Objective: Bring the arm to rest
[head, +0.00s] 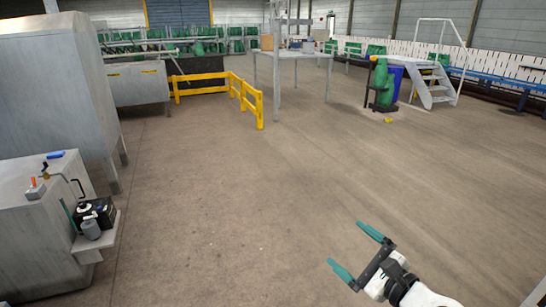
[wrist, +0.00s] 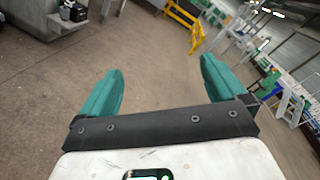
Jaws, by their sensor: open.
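My gripper (head: 355,250) is at the lower right of the head view, over bare floor. Its two teal fingers are spread wide apart with nothing between them. In the wrist view my gripper (wrist: 160,90) shows both fingers, the dark crossbar and the white housing, and the gap between the fingers shows only floor. My white arm enters from the bottom edge of the head view. The gripper touches nothing that I can see.
A grey cabinet with a small shelf (head: 98,240) holding a dark device stands at the left. Yellow guard rails (head: 245,97), a tall table (head: 292,54), a green cylinder (head: 382,85) and white steps (head: 436,88) stand farther back. The brown floor (head: 225,200) between is clear.

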